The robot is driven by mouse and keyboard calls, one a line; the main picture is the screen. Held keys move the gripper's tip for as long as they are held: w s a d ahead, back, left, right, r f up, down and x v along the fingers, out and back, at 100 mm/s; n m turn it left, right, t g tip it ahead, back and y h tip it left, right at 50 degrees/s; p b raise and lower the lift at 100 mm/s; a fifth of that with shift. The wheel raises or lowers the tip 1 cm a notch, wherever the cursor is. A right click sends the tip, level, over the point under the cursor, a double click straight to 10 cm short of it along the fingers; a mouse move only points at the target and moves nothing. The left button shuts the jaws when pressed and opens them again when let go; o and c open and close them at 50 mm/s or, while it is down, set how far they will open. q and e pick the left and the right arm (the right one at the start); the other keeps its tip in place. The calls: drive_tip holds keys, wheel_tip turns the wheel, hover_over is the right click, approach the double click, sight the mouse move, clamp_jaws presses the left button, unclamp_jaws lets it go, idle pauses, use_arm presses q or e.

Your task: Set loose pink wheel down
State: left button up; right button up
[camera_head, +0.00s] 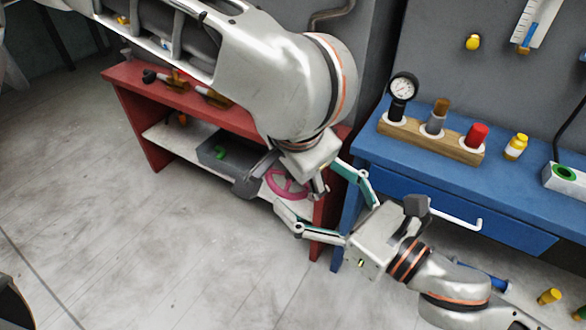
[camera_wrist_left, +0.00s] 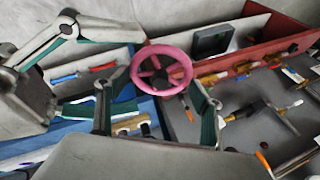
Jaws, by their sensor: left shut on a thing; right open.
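The pink wheel (camera_head: 271,178) is held in my left gripper (camera_head: 284,185), which reaches down from the upper left. In the left wrist view the wheel (camera_wrist_left: 183,68) sits between the two left fingers, its spoked face showing. My right gripper (camera_head: 307,184) comes in from the lower right. It is open, its fingers spread on either side of the wheel and the left gripper. I cannot tell whether it touches the wheel. The wheel appears in front of the lower shelf of the red bench; the gap to it is unclear.
The red bench (camera_head: 131,98) has a pale lower shelf (camera_head: 175,143) carrying a grey bin (camera_head: 212,154). The blue bench (camera_head: 520,195) holds a wooden block (camera_head: 455,148) with a gauge and plugs, and a yellow bottle (camera_head: 516,146). The floor at left is clear.

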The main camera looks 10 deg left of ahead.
drive_tip(key=x, duration=0.5)
drive_tip(key=shift+w+a, duration=0.25)
drive_tip(key=shift+a, duration=0.1)
drive_tip(key=c, duration=1.3)
use_arm(q)
drive_tip(key=o, duration=1.3)
drive_tip(key=shift+s+r, duration=0.1)
